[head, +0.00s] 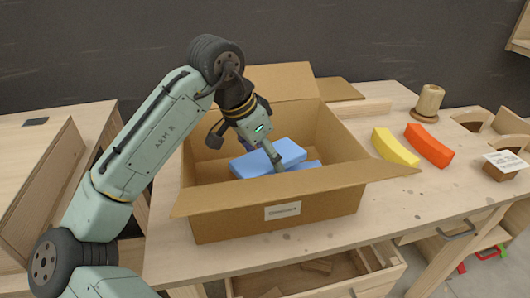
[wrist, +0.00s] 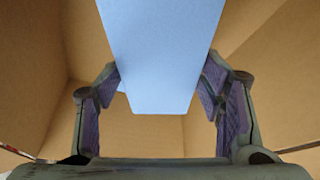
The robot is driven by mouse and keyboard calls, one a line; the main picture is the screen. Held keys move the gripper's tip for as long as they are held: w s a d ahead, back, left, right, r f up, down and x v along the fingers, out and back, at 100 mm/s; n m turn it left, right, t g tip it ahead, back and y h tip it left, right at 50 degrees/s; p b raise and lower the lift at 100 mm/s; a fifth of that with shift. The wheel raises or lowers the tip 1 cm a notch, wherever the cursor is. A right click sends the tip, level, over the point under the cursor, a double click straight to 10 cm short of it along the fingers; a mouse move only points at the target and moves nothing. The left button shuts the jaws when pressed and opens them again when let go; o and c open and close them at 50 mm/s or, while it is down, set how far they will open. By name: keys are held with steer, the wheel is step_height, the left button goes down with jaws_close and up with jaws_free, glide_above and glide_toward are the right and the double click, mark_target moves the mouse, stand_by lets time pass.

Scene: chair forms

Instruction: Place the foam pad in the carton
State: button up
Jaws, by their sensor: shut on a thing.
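The light blue foam pad (head: 285,151) is inside the open carton (head: 225,222), below the level of the flaps. My gripper (head: 274,163) reaches down into the carton and is shut on the pad. In the wrist view the pad (wrist: 160,45) spans between both fingers of my gripper (wrist: 162,80), with carton walls (wrist: 30,80) around it.
The carton stands on a wooden workbench (head: 400,205) with its flaps spread outward. A yellow curved block (head: 395,147) and a red-orange one (head: 428,146) lie to its right. A wooden spool (head: 428,103) stands behind them. An open drawer (head: 315,275) is below the bench top.

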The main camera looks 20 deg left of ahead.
steer(key=shift+f, duration=0.6)
steer(key=o, duration=0.9)
steer(key=shift+r, duration=0.3)
steer(key=v, duration=1.2)
steer(key=shift+s+r+b, duration=0.1)
steer(key=shift+r+b, duration=0.2)
